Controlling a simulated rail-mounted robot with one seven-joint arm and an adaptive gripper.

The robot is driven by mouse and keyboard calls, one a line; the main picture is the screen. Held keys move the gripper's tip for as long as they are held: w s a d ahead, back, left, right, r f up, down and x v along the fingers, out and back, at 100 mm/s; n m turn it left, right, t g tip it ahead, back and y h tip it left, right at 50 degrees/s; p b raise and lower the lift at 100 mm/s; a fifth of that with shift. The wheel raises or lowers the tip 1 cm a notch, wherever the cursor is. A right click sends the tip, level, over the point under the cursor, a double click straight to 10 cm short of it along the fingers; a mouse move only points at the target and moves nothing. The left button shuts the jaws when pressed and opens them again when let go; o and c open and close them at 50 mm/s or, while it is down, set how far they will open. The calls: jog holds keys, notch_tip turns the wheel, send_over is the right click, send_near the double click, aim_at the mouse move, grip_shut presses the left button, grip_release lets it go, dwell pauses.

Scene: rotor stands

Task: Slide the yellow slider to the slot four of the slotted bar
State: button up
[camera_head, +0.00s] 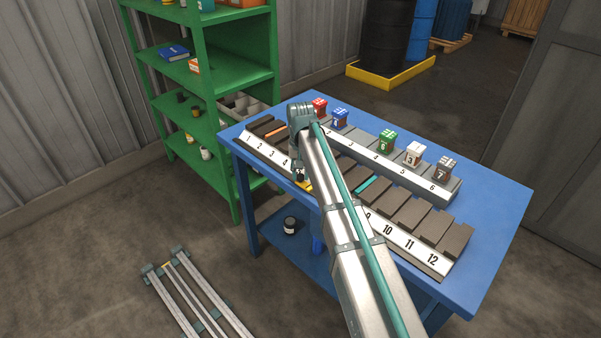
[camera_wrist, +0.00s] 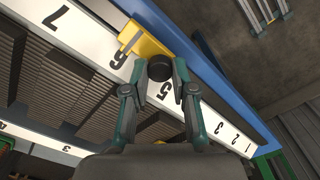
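The slotted bar (camera_head: 413,243) lies along the front of the blue table, with a white numbered strip running from 1 to 12. In the wrist view, the yellow slider (camera_wrist: 148,44) sits across the strip at number 6, and a dark round knob (camera_wrist: 160,69) stands by it toward number 5. Only a small yellow bit (camera_head: 309,187) shows beside my arm in the head view. My gripper (camera_wrist: 160,72) has a finger against each side of the knob. The label 4 (camera_head: 285,163) shows left of my arm; in the wrist view the slot 4 area is hidden by a finger.
An orange slider (camera_head: 276,131) and a teal slider (camera_head: 368,184) show in the bar. Behind it, a second numbered bar (camera_head: 403,178) carries several coloured cubes. A green shelf (camera_head: 238,90) stands left of the table. My arm hides the bar's middle in the head view.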

grip_shut()
jog(key=w+a, duration=0.9)
jog(key=a, duration=0.2)
jog(key=shift+w+b, duration=0.3)
jog(key=shift+w, duration=0.1)
jog(key=shift+d, duration=0.1)
jog(key=o, duration=1)
grip_release()
jog(key=shift+s, duration=0.1)
jog(key=shift+c, duration=0.2)
jog(key=shift+r, duration=0.1)
notch_tip(320, 180, up, 12)
